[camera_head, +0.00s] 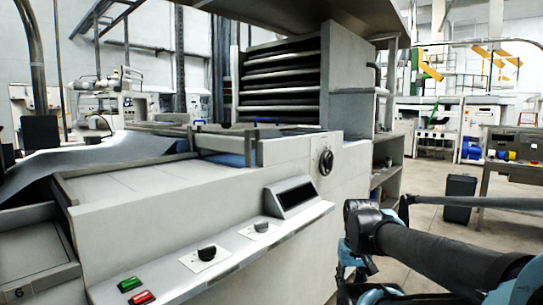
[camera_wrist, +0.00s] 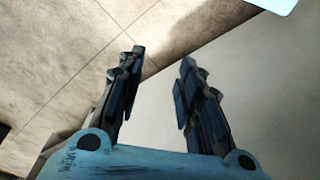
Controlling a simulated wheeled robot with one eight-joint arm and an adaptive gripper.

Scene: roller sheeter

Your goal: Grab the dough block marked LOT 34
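No dough block and no LOT 34 marking can be made out in either view. The roller sheeter (camera_head: 215,215) fills the left and middle of the head view, with a flat grey bed (camera_head: 125,185) on top. My gripper shows in the wrist view (camera_wrist: 160,80), with its two fingers apart and nothing between them. Below it are a tiled floor and a plain grey surface. In the head view my arm is at the lower right, and the fingers cannot be made out there.
A slatted rack (camera_head: 282,85) stands behind. A dark bin (camera_head: 459,198) and a workbench (camera_head: 515,150) stand at the right, with open floor around the bin.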

